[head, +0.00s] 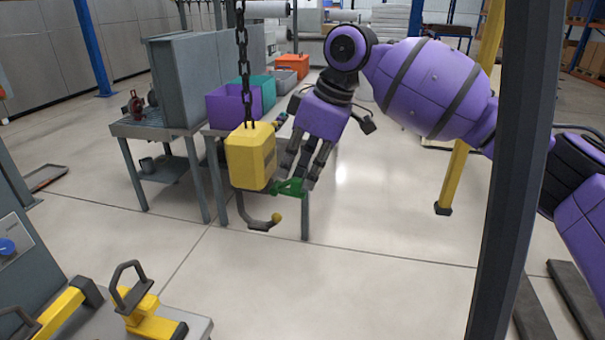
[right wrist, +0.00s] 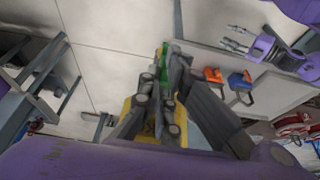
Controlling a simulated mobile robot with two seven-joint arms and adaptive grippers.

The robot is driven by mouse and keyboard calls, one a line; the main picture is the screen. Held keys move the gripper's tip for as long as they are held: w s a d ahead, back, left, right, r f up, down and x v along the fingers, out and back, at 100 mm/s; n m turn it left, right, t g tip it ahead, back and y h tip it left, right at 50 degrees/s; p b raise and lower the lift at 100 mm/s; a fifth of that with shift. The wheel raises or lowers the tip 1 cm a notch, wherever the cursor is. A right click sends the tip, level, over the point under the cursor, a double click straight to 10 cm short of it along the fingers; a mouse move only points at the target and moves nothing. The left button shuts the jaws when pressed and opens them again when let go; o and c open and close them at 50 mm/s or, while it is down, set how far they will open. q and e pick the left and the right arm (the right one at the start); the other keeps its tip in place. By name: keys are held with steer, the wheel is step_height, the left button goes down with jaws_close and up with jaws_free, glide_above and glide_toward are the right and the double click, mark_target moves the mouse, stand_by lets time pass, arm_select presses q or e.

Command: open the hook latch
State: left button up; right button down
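A yellow hook block (head: 250,157) hangs on a dark chain (head: 243,70) in the head view, with a dark curved hook (head: 245,215) below it. The green latch (head: 290,188) is at the hook's right side. My right gripper (head: 300,178) reaches down to it from the upper right. In the right wrist view its fingers (right wrist: 170,65) stand close together on both sides of the green latch (right wrist: 167,58) and look shut on it, partly hiding it. My left gripper (right wrist: 236,38) shows only in the right wrist view, away from the hook, fingers apart and empty.
Behind the block stand a grey table (head: 150,128) and coloured bins, including a purple bin (head: 232,106). Yellow fixtures with dark handles (head: 133,290) are at the lower left. A dark post (head: 505,200) stands at the right. The floor between is clear.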

mark_target(304, 194)
steer(key=shift+s+a+r, duration=0.15)
steer(key=shift+s+a, duration=0.1)
steer(key=shift+s, duration=0.05)
steer(key=shift+w+a+r+h, duration=0.1)
steer(key=shift+a+r+h, duration=0.35)
steer(key=shift+r+h, duration=0.2)
steer(key=c, duration=2.1)
jaws_free()
steer(key=o, duration=0.4)
steer(key=shift+s, duration=0.35)
steer(key=shift+w+d, duration=0.15)
steer(key=shift+w, duration=0.15)
steer(key=shift+r, duration=0.2)
steer(key=shift+v, duration=4.25)
steer(key=shift+w, duration=0.1)
